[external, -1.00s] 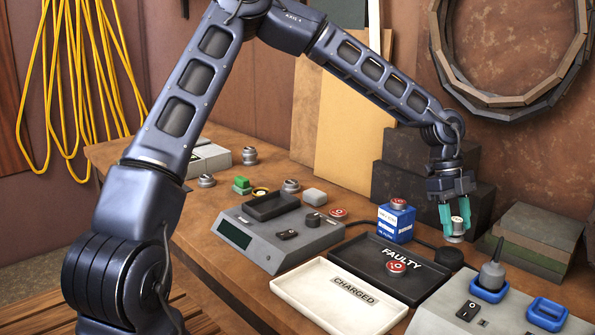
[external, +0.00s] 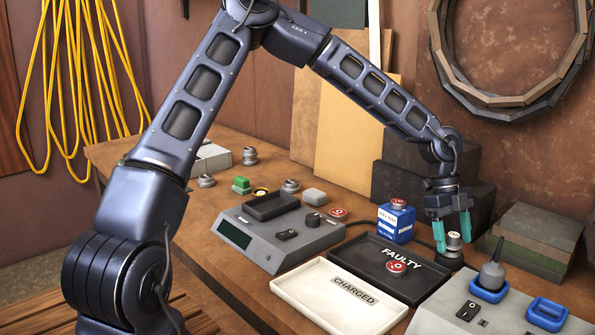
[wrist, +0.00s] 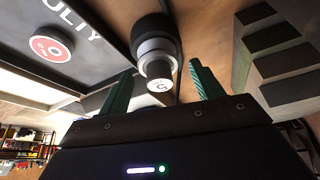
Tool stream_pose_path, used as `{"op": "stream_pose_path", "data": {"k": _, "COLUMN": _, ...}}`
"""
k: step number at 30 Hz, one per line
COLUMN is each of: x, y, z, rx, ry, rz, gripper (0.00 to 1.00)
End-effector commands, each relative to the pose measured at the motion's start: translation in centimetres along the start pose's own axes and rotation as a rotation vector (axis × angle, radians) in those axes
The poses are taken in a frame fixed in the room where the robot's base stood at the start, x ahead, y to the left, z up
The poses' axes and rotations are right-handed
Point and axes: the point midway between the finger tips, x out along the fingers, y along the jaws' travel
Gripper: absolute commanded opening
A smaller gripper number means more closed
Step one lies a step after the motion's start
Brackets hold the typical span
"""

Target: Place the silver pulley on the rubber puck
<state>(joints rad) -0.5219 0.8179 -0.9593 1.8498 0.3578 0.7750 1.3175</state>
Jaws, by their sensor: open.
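The silver pulley (external: 453,242) stands upright on the black rubber puck (external: 449,259) on the bench, right of the FAULTY tray. My gripper (external: 453,234) is open, with its teal fingers on either side of the pulley and apart from it. In the wrist view the pulley (wrist: 157,58) shows its pale marked end between and beyond the open fingertips (wrist: 162,72), with the dark puck (wrist: 153,27) behind it. Exact centring of the pulley on the puck is hard to judge.
The black FAULTY tray (external: 345,255) holds a red disc (external: 397,266). A blue box (external: 396,223) topped by a red disc stands behind it. The white CHARGED tray (external: 295,290) is in front. A grey console (external: 440,315) is at front right; dark blocks (external: 395,185) stand behind the gripper.

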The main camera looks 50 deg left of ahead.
Motion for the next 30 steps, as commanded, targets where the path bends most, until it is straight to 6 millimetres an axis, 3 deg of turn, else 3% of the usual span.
{"op": "stream_pose_path", "data": {"k": 8, "x": -1.5, "y": 0.0, "z": -0.1, "rx": -0.001, "ry": -0.001, "rz": -0.001, "gripper": 0.66}}
{"op": "stream_pose_path", "data": {"k": 21, "x": -9.6, "y": 0.0, "z": -0.1, "rx": -0.001, "ry": -0.001, "rz": -0.002, "gripper": 0.66}}
{"op": "stream_pose_path", "data": {"k": 30, "x": -12.1, "y": 0.1, "z": -0.1, "rx": -0.003, "ry": -0.003, "rz": 0.001, "gripper": 0.66}}
